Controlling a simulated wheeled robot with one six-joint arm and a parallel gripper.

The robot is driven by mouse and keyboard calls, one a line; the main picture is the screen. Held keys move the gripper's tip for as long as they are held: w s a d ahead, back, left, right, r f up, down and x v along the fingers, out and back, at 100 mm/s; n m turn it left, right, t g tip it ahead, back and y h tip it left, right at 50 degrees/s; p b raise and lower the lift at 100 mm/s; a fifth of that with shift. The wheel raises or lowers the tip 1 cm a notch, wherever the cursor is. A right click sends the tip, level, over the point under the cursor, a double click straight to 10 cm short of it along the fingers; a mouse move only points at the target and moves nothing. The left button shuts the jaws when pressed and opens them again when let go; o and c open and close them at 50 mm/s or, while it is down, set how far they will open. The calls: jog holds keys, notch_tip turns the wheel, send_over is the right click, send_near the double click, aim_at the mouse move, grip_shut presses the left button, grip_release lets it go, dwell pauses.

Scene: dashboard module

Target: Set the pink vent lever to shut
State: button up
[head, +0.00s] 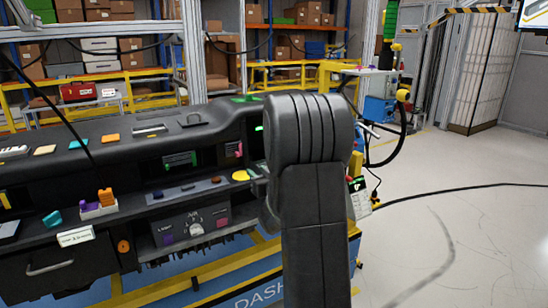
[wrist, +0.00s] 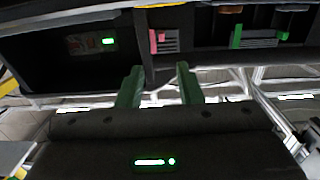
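The pink vent lever (head: 238,149) is a small pink tab on a dark slatted vent in the dashboard, just left of my arm in the head view. In the wrist view the pink lever (wrist: 154,42) sits at the left side of grey slats, above the gap between my fingers. My gripper (wrist: 159,84) shows two green fingers spread apart with nothing between them. The fingers appear apart from the lever. In the head view my arm hides the gripper and the dashboard's right end.
A second vent with a green lever (head: 180,160) is left of the pink one; its green lever also shows in the wrist view (wrist: 237,36). A yellow round knob (head: 241,175) and a grey control panel (head: 192,224) lie below. Open floor is at right.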

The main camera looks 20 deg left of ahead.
aim_at(238, 155)
jog(key=shift+y, duration=0.3)
jog(key=p+x, duration=0.3)
jog(key=x, duration=1.1)
jog(key=shift+w+a+r, duration=0.1)
jog(key=shift+r, duration=0.05)
jog(key=shift+c, duration=0.4)
grip_shut()
